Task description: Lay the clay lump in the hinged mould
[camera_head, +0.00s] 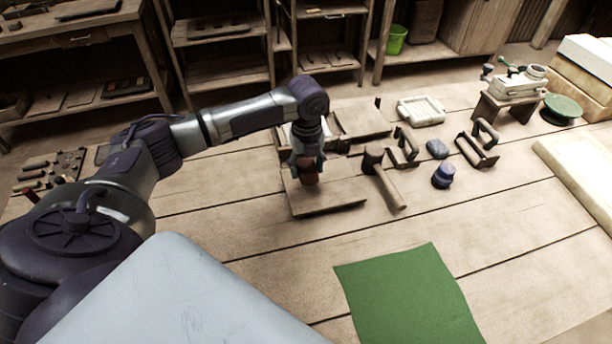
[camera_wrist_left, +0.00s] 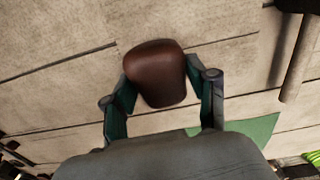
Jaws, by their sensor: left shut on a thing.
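The clay lump (camera_head: 309,176) is a rounded red-brown block. My left gripper (camera_head: 307,168) is shut on it, with a finger on each side. In the left wrist view the lump (camera_wrist_left: 158,73) sits between the two green-lined fingers (camera_wrist_left: 165,85). In the head view the lump appears in front of a flat wooden board (camera_head: 335,192); whether they touch I cannot tell. An open wooden piece with a flat panel (camera_head: 362,118), which looks like the hinged mould, lies just behind, partly hidden by my gripper. My right gripper is in neither view.
A wooden mallet (camera_head: 388,182) lies close right of the board. Farther right are handled tools (camera_head: 477,150), a dark blue-purple pot (camera_head: 443,176) and a grey lump (camera_head: 437,148). A white tray (camera_head: 421,110) stands behind. A green mat (camera_head: 408,295) lies in front; planks around it are clear.

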